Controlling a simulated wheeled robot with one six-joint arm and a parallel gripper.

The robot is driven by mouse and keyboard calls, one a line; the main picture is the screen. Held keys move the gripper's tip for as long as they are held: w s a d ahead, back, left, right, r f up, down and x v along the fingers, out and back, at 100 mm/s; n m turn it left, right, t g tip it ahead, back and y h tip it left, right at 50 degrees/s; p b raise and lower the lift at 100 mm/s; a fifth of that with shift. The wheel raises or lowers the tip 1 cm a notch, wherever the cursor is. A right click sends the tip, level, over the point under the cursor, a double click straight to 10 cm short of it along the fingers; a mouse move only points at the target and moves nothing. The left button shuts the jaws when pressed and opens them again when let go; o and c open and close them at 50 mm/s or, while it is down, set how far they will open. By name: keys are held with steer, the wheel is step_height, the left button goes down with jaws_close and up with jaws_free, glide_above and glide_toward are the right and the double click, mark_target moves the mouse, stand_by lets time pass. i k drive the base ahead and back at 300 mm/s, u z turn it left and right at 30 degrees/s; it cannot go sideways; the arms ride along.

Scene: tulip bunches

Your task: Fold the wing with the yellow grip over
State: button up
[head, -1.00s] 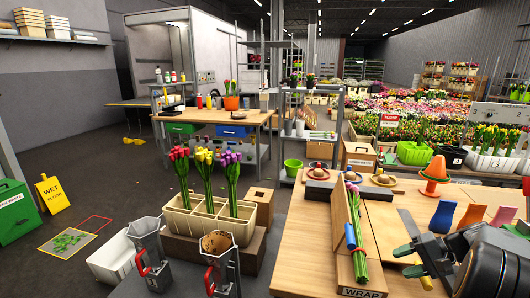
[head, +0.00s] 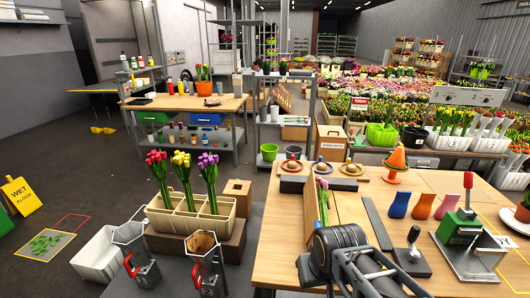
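My arm, with its black round joint, covers the front middle of the wooden table. A grey two-railed part at its end looks like my gripper (head: 365,268), pointing down and right. Its fingertips cannot be made out. An upright wooden panel (head: 311,207) stands just beyond the arm, with a bunch of tulips (head: 322,198) along its right side. My arm hides the panel's lower front. I cannot make out a yellow grip on any wing.
A dark slat (head: 377,222) lies right of the tulips. A black lever device (head: 412,254) and a green press with a red handle (head: 463,225) stand farther right. Blue, orange and pink sleeves (head: 421,206) stand behind. Tulip crates (head: 190,222) stand left.

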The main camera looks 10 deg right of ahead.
mark_target(350, 209)
steer(key=u, duration=1.75)
steer(key=k, duration=1.6)
steer(key=z, duration=1.25)
